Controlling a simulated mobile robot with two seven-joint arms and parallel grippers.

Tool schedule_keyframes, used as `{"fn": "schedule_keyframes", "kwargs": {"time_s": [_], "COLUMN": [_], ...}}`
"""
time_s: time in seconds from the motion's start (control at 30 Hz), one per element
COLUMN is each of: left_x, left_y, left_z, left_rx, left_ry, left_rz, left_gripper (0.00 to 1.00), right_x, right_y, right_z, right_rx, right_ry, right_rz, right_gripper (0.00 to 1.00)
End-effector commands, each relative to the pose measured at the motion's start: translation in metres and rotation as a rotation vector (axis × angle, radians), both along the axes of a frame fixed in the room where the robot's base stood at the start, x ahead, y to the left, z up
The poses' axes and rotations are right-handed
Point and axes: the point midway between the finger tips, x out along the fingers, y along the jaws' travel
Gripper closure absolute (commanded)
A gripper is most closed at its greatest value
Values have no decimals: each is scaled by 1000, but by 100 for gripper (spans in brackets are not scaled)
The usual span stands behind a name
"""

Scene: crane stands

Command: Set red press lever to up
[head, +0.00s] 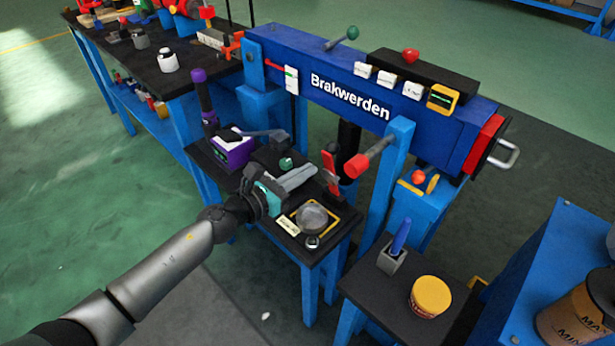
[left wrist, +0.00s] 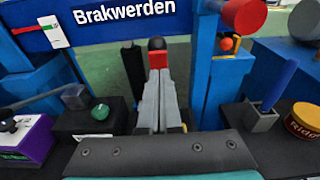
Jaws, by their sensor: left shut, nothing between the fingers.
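A narrow upright red lever (head: 330,172) stands at the back right edge of the small black-topped stand (head: 316,256). In the left wrist view the red lever (left wrist: 157,60) has a black knob on top and shows just beyond my fingertips. My left gripper (head: 314,170) is shut and empty, its fingers pointing at the lever from the left. Whether they touch it I cannot tell. The lever's lower part is hidden behind the fingers in the wrist view. My right gripper is not in view.
A thick red cylindrical handle (head: 371,157) juts from a blue post just right of the lever. The blue Brakwerden beam (head: 345,90) runs behind. A yellow tub (head: 430,296) stands right.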

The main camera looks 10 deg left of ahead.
Motion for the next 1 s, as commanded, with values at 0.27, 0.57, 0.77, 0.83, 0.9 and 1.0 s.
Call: {"fn": "schedule_keyframes", "kwargs": {"time_s": [0.27,0.57,0.77,0.83,0.9,1.0], "left_x": [-24,-58,-67,-68,-68,-66], "left_y": [19,45,52,53,53,56], "left_z": [19,44,50,51,51,46], "left_rx": [4,2,1,1,1,-25], "left_ry": [1,1,0,0,0,27], "left_rz": [0,0,0,0,0,19], "left_gripper": [100,100,100,100,100,100], "right_x": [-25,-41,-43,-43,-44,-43], "right_y": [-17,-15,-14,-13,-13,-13], "right_z": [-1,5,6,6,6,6], "right_rx": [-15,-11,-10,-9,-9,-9], "right_ry": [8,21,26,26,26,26], "right_rz": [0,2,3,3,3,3], "right_gripper": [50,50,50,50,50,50]}}
